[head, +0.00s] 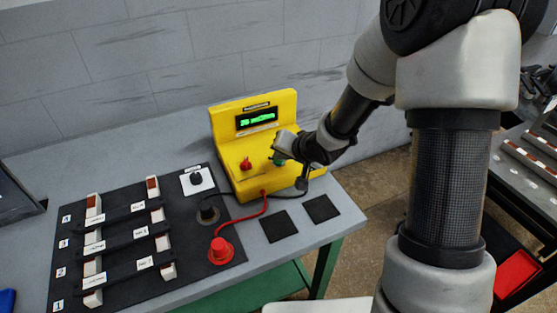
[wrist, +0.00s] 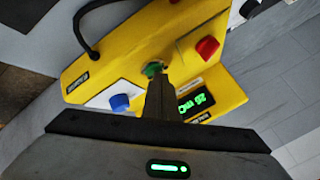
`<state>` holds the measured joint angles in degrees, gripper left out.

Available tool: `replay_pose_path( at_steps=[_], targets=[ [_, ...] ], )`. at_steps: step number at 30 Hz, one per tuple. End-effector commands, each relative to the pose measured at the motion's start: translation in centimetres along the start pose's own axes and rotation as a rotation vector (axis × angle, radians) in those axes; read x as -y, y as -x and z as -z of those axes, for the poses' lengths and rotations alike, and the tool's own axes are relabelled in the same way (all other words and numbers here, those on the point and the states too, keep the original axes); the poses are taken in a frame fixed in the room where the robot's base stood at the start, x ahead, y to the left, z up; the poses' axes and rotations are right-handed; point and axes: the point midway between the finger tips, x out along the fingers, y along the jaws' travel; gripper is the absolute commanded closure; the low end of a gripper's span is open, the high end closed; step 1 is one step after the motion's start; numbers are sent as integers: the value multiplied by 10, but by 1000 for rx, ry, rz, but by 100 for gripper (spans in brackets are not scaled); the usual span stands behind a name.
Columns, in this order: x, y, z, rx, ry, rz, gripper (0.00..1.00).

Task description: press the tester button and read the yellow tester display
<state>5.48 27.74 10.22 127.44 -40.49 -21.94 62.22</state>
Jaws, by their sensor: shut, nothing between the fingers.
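The yellow tester (head: 233,135) stands on the bench, with a lit display (head: 257,117) showing green characters. They look like "25" and a unit starting with "m", but are blurred; the display also shows upside down in the wrist view (wrist: 194,103), partly covered by my fingers. A green button (wrist: 153,69) sits on the tester's front, between a red knob-like part (wrist: 208,47) and a blue one (wrist: 120,102) on a white plate. My gripper (wrist: 158,82) is shut and empty, its tips at the green button, seemingly touching it. The blue part is hidden in the head view.
A red plug (head: 221,248) and a black one (head: 208,213) with cables stand on the dark panel, left of the tester. Labelled bars (head: 125,240) lie further left. Two dark square pads (head: 278,226) lie on the bench's front right. A wall closes the back.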

Motion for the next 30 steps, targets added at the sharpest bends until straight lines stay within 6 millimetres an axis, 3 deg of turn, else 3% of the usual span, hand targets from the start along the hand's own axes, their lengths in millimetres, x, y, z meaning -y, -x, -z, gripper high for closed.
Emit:
replay_pose_path(
  at_steps=[30],
  targets=[
    [13,19,13,1,0,-1,100]
  ],
)
